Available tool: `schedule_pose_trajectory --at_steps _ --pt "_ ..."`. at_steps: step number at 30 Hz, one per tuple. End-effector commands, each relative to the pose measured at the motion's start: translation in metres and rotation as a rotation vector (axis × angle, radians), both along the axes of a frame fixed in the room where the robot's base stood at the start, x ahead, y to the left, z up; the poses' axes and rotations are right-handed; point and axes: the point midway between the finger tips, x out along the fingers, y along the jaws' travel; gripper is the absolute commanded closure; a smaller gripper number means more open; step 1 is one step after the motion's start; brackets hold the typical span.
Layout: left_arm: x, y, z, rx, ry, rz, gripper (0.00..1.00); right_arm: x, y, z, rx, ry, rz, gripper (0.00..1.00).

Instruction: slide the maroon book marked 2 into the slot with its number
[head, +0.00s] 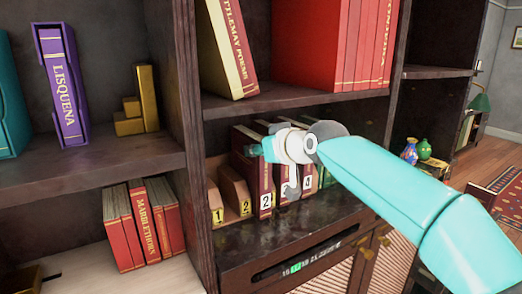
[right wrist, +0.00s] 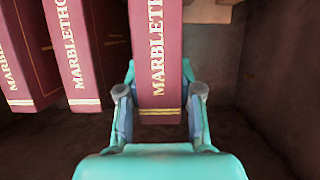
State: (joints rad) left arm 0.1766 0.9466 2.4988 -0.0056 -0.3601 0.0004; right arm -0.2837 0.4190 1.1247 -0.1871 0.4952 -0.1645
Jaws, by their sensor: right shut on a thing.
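The maroon book marked 2 (head: 265,180) stands upright on the middle shelf, just right of the wooden block labelled 2 (head: 243,205). The block labelled 1 (head: 216,214) is left of that. My right gripper (head: 261,150) reaches in from the right over the upper part of the books and hides some of them. In the right wrist view my right gripper (right wrist: 160,78) is shut on a maroon book (right wrist: 158,55) with gold lettering, which sticks out nearer than its neighbours. I take it for the book marked 2. My left gripper is not in view.
In the wrist view, two maroon books (right wrist: 88,60) hang apart at left. The upper shelf board (head: 290,98) is close above the gripper. A dark upright (head: 188,120) stands left.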

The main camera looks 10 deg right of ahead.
Motion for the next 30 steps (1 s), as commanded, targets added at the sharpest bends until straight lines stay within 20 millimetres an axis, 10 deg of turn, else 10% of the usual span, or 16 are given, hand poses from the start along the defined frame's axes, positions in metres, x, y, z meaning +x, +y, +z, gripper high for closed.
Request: schedule_pose_trajectory --at_steps 26,27,30 --pt "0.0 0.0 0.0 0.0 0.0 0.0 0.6 0.019 0.007 0.003 0.003 -0.006 0.0 1.0" --pt "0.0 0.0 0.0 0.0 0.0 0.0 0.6 0.019 0.007 0.003 0.003 -0.006 0.0 0.62" --pt "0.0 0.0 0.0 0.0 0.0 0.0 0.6 0.018 0.007 0.003 0.003 -0.005 0.0 0.45"
